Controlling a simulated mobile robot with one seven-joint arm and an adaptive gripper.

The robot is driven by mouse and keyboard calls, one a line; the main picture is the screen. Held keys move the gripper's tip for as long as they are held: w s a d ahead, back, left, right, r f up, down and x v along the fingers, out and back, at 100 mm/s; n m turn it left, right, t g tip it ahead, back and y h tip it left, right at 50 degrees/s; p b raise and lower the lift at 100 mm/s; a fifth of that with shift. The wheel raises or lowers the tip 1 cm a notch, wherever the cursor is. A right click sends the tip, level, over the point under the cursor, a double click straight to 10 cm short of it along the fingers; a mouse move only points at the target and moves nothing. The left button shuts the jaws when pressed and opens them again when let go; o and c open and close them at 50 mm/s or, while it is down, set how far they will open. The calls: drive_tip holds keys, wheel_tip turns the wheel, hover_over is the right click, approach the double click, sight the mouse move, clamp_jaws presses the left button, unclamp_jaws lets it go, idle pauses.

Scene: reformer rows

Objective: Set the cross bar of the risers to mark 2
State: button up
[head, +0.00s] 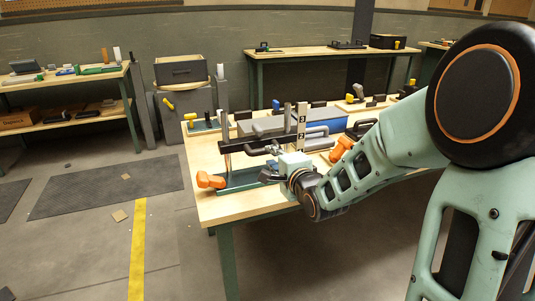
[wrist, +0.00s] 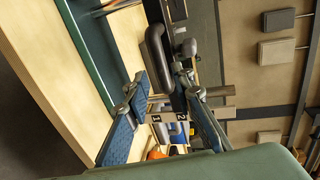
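The risers stand on a green base (head: 245,182) at the near end of the workbench. The right riser (head: 302,116) is a pale plate showing marks 3 and 2. In the wrist view the marked riser (wrist: 168,117) shows 1 and 2. The dark cross bar (head: 240,147) spans between the risers, below the visible 2 in the head view; its exact mark cannot be told. A dark rounded handle (wrist: 156,50) lies just beyond my fingertips in the wrist view. My gripper (wrist: 160,80) is open, its blue-padded fingers apart; it also shows beside the bar (head: 270,164).
An orange-handled part (head: 210,181) sits at the bench's left corner. Grey and blue blocks and handled parts crowd the bench behind the risers. The floor (head: 180,230) left of the bench is mostly open, with a yellow stripe (head: 138,245).

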drive_tip(key=v, duration=0.5)
drive_tip(key=shift+s+d+r, duration=0.1)
drive_tip(key=shift+s, duration=0.15)
